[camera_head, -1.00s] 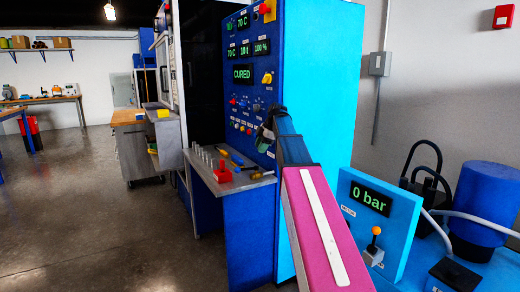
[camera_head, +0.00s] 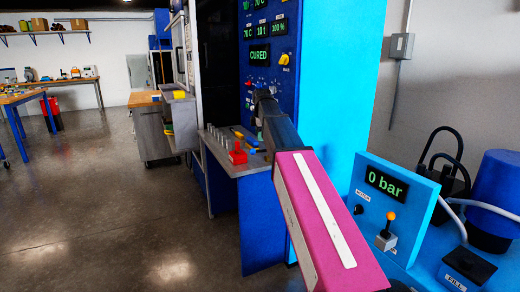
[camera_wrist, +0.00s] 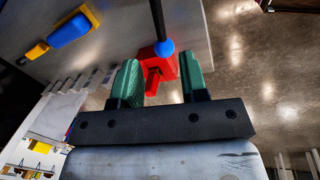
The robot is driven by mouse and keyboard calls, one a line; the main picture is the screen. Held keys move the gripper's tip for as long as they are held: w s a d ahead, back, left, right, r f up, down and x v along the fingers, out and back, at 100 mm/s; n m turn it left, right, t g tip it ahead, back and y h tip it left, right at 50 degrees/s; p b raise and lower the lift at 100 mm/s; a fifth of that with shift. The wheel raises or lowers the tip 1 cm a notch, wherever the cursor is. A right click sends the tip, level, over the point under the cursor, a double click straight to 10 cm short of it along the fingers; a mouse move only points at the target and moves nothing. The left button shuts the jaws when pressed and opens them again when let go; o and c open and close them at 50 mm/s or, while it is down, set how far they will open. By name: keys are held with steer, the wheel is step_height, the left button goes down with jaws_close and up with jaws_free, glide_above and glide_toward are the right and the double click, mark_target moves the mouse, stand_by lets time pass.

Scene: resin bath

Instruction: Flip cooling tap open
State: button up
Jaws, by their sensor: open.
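My gripper (camera_wrist: 161,78) is open, its two green fingers apart with nothing between them that I can tell is gripped. In the wrist view a black rod with a blue ball tip (camera_wrist: 164,48) shows just past the fingertips, over a red block (camera_wrist: 160,68); this may be the cooling tap's lever, but I cannot tell. In the head view my gripper (camera_head: 262,105) is small and dark, in front of the lower part of the blue control panel (camera_head: 285,73). It and my arm hide some of the panel's controls.
A grey shelf (camera_head: 240,168) below the panel carries a red block (camera_head: 238,155), several pale cylinders and yellow and blue tools. A light-blue box (camera_head: 394,218) with a "0 bar" display and an orange-knobbed lever (camera_head: 387,228) stands at right.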

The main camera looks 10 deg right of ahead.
mark_target(260, 151)
steer(key=f, duration=0.2)
steer(key=w+f, duration=0.1)
steer(key=f, duration=0.4)
steer(key=shift+w+f, duration=0.2)
steer(key=shift+w, duration=0.05)
jaws_close()
